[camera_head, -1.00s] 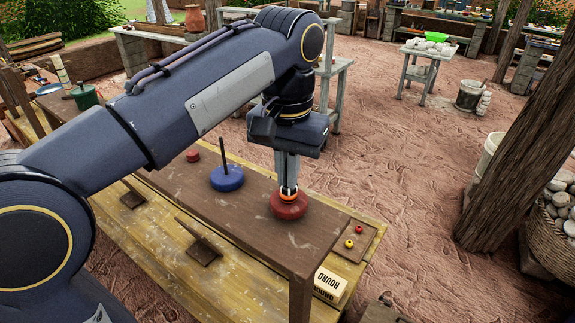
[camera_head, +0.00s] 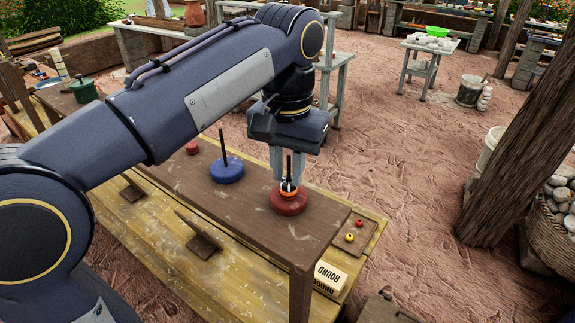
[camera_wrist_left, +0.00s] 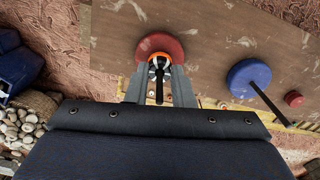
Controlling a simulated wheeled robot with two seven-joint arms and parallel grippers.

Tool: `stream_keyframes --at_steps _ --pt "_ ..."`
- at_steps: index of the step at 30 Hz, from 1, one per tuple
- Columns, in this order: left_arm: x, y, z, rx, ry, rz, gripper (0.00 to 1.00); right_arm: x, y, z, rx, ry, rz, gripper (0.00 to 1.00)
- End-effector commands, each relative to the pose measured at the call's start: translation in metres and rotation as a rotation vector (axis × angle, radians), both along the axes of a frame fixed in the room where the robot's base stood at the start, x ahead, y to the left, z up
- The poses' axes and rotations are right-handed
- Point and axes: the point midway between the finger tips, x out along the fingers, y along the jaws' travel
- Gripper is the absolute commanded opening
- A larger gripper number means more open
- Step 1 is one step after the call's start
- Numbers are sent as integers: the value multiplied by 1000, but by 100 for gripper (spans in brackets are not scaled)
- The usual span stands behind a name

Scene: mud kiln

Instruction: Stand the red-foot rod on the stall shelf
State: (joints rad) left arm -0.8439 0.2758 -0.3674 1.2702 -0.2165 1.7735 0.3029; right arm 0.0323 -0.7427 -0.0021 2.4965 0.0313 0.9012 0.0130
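The red-foot rod stands upright on the brown stall shelf (camera_head: 255,218), its round red foot (camera_head: 289,203) resting on the board. Its thin dark rod rises between the finger pads of my left gripper (camera_head: 288,180). The fingers are open, one on each side of the rod, low over the foot. In the left wrist view the dark rod (camera_wrist_left: 159,88) shows in the gap between the left gripper's fingers (camera_wrist_left: 159,75). An orange ring shape shows near the base of the rod, above the red foot (camera_wrist_left: 180,46). My right gripper is not in view.
A blue-foot rod (camera_head: 227,173) stands left on the shelf, with a small red disc-like piece (camera_head: 193,147) beyond it. Bare shelf lies around the foot.

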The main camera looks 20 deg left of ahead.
Motion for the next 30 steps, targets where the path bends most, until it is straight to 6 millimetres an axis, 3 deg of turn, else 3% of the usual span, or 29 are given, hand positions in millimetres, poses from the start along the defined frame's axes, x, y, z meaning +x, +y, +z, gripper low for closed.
stream_keyframes --at_steps 11,14,21,30 --pt "0 0 2 0 0 0 31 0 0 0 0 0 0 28" --pt "1 0 11 0 -2 0 31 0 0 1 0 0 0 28" --pt "1 -1 57 -1 -3 1 31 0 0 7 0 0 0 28" --pt "0 0 76 0 -1 0 31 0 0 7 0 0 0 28"
